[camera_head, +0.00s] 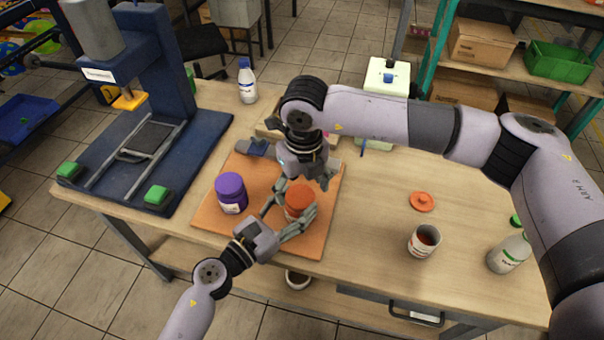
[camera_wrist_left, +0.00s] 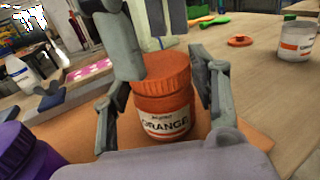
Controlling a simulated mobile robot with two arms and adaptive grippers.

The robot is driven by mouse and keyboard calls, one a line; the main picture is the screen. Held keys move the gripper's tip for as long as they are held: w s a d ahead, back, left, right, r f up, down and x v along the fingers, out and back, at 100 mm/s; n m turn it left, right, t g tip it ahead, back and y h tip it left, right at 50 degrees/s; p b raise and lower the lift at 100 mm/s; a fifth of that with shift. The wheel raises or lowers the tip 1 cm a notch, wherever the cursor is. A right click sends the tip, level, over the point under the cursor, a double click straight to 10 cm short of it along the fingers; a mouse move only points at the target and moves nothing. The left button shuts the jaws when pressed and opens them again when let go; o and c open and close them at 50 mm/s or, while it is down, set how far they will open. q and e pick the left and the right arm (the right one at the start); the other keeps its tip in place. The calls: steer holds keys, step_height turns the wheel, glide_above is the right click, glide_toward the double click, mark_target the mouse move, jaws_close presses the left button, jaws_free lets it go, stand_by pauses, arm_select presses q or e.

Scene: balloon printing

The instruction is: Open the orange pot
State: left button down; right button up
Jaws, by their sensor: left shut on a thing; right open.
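The orange pot (camera_head: 299,204) stands upright on the orange-brown board (camera_head: 262,230), with its orange lid on. It also shows in the left wrist view (camera_wrist_left: 163,122), with a white label reading ORANGE. My left gripper (camera_head: 291,212) is shut around the pot's body, one finger on each side; its fingers (camera_wrist_left: 160,108) also show in the left wrist view. My right gripper (camera_head: 304,183) is open above the pot, pointing down, with its fingers around the level of the lid. It partly hides the lid from the head camera.
A purple pot (camera_head: 231,193) stands left on the board. A blue press (camera_head: 150,110) fills the table's left side. On the right are a loose orange lid (camera_head: 422,201), an open pot (camera_head: 424,241) and a white bottle (camera_head: 508,254). Another bottle (camera_head: 247,82) stands at the back.

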arm_select(q)
steer(key=shift+f, duration=0.1)
arm_select(e)
steer(key=shift+f, duration=1.05)
